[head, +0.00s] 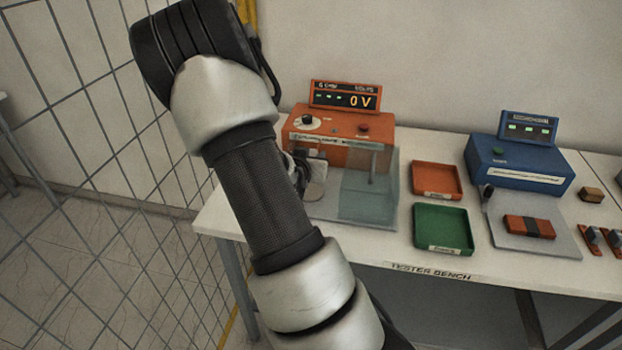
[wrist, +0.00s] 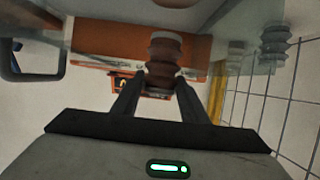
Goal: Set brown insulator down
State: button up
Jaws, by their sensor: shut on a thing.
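The ribbed brown insulator (wrist: 164,58) is between the two fingers of my gripper (wrist: 160,84) in the wrist view. My gripper is shut on it. The wrist view looks upside down, with the bench surface along its top. The insulator's far end is close to that surface; I cannot tell whether it touches. In the head view my arm hides the insulator and most of the gripper, which is at the left end of the bench, in front of the orange tester (head: 342,140).
A clear guard box (head: 368,190) stands close right of my gripper. A grey ribbed insulator (wrist: 275,44) shows at the wrist view's right. Orange (head: 437,180) and green (head: 442,229) trays and a blue tester (head: 520,165) stand further right. A wire fence (head: 95,130) is on the left.

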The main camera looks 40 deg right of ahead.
jog(key=shift+f, duration=2.9)
jog(key=shift+f, duration=0.2)
jog(key=o, duration=1.4)
jog(key=shift+c, duration=0.2)
jog(key=shift+r, duration=0.2)
jog(key=v, duration=1.2)
jog(key=shift+s+f, duration=0.1)
